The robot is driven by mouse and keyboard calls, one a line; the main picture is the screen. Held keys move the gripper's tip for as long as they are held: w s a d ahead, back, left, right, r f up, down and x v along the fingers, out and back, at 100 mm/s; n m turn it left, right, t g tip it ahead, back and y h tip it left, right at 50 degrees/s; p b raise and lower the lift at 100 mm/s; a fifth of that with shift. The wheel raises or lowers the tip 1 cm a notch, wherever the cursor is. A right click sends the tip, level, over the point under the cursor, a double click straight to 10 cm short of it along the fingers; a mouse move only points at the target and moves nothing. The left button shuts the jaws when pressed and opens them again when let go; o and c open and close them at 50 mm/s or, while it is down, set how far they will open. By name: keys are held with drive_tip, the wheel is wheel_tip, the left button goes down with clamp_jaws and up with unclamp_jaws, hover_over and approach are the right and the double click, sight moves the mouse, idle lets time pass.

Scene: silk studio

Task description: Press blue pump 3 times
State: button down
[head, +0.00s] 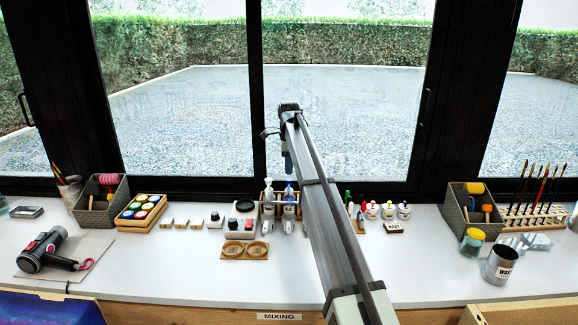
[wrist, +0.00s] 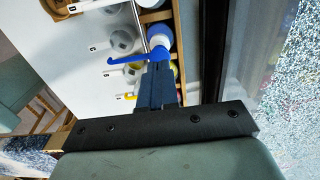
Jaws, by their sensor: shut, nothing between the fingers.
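The blue pump is a white bottle with a blue pump head and spout (wrist: 128,59); it also shows in the head view (head: 289,197), standing in the wooden holder at the middle back of the counter. My gripper (head: 287,169) points down from above the pump head, its dark fingers together and empty. In the wrist view my gripper's fingertips (wrist: 158,68) overlap the blue head, hiding part of it; I cannot tell whether they touch it. Another white pump bottle (head: 268,190) stands just left of the blue one in the head view.
Small white bottles (head: 388,211) with coloured tops stand right of the holder. The window (head: 340,120) rises close behind. The counter's front (head: 200,280) is clear.

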sight(289, 179)
drive_tip(key=shift+f, duration=1.75)
drive_tip(key=shift+r, duration=0.95)
